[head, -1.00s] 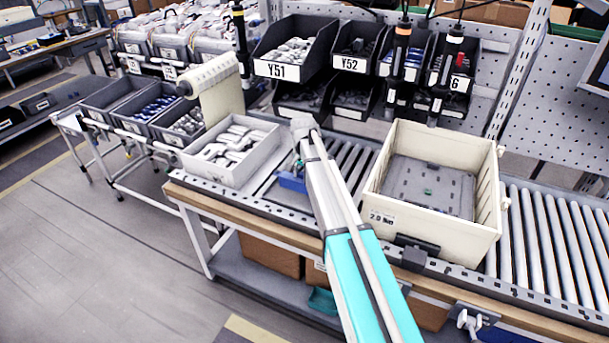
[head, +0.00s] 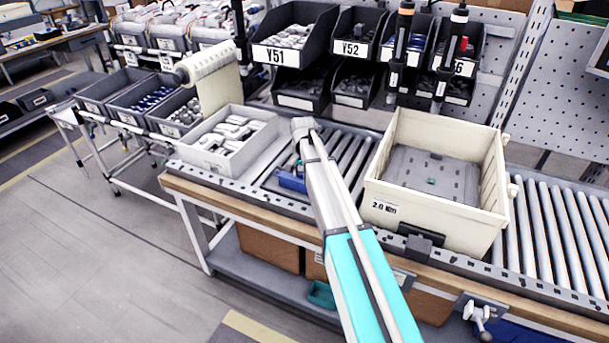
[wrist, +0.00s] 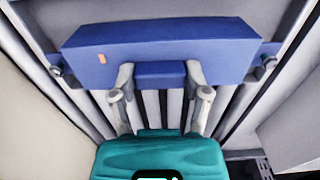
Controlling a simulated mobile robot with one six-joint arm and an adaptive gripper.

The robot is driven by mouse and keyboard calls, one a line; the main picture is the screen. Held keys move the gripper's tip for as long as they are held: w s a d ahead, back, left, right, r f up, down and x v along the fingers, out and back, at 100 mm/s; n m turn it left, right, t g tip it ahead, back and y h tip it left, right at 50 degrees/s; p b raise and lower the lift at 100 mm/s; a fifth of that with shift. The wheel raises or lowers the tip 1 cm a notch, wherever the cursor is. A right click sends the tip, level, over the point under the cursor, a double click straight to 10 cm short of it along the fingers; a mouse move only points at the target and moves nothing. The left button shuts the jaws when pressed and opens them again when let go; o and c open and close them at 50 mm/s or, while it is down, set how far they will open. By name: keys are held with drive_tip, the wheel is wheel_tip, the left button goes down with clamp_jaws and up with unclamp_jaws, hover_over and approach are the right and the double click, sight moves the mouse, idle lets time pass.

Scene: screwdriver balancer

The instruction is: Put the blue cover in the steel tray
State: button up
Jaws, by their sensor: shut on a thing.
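The blue cover (wrist: 160,49) is a wide blue block with an orange mark and a narrower middle part in the wrist view. My gripper (wrist: 162,78) is shut on that narrower part, one finger on each side. In the head view the cover (head: 291,181) shows small and partly hidden beside my arm, over the left part of the roller conveyor. I cannot tell whether it is held clear or touches what is below. I cannot single out the steel tray with certainty in either view.
A cream bin (head: 440,215) with a grey insert stands on the conveyor to the right. A light grey bin (head: 197,163) of white parts is at the left. Black bins (head: 300,60) and hanging screwdrivers (head: 450,45) are behind. Bare rollers (head: 560,235) lie at the far right.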

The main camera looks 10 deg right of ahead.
drive_tip(key=o, duration=1.4)
